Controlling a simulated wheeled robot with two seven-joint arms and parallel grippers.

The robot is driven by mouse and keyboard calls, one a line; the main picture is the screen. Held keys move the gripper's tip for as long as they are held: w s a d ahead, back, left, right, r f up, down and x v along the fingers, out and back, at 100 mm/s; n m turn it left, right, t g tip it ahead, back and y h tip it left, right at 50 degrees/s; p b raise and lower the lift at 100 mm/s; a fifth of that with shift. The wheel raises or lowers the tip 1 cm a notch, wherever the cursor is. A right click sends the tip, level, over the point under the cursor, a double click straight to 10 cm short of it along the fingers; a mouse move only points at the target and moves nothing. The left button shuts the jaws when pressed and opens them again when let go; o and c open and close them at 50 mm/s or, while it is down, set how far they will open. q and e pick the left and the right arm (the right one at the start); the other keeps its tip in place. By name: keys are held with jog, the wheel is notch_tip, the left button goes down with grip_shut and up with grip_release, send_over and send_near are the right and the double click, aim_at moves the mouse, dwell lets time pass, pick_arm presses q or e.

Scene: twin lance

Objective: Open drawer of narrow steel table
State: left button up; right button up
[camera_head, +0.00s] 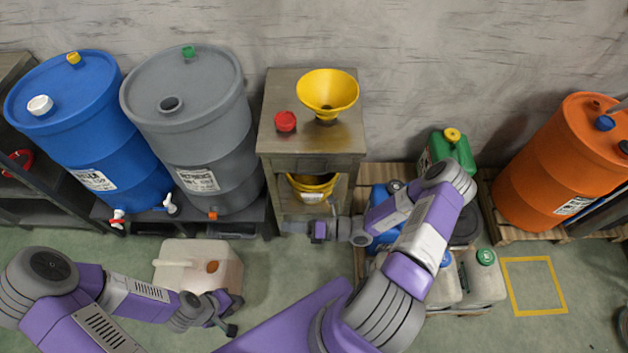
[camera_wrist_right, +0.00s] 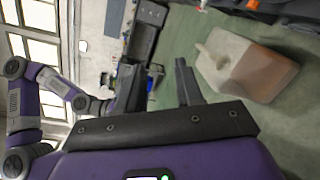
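The narrow steel table (camera_head: 275,141) stands against the wall in the head view, with a yellow funnel (camera_head: 327,90) and a red cap (camera_head: 285,121) on top. Its front is seen steeply from above, and I cannot make out a drawer handle or any drawer gap. My right gripper (camera_head: 314,231) is low in front of the table, apart from its upper front. In the right wrist view the right gripper (camera_wrist_right: 158,86) has its two fingers apart with nothing between them. My left gripper (camera_head: 233,312) is lower left, near the floor canister, fingers apart and empty.
A yellow bucket (camera_head: 312,187) sits under the tabletop. A whitish canister (camera_head: 198,266) stands on the floor left of the table; it also shows in the right wrist view (camera_wrist_right: 243,65). Grey (camera_head: 190,115) and blue (camera_head: 80,120) drums are left. Canisters on a pallet (camera_head: 399,174) are right.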

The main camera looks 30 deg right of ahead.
jog(key=w+d+m+t+h+b, duration=0.1)
jog(key=w+d+m+t+h, duration=0.3)
jog(key=d+m+t+h, duration=0.95)
jog(key=w+d+n+g+y+b, duration=0.1)
jog(key=w+g+y+b, duration=0.1)
jog(key=w+g+y, duration=0.2)
jog(key=w+r, duration=0.1)
jog(key=w, duration=0.2)
jog(key=shift+w+g+y, duration=0.15)
jog(key=shift+g+y, duration=0.2)
grip_shut()
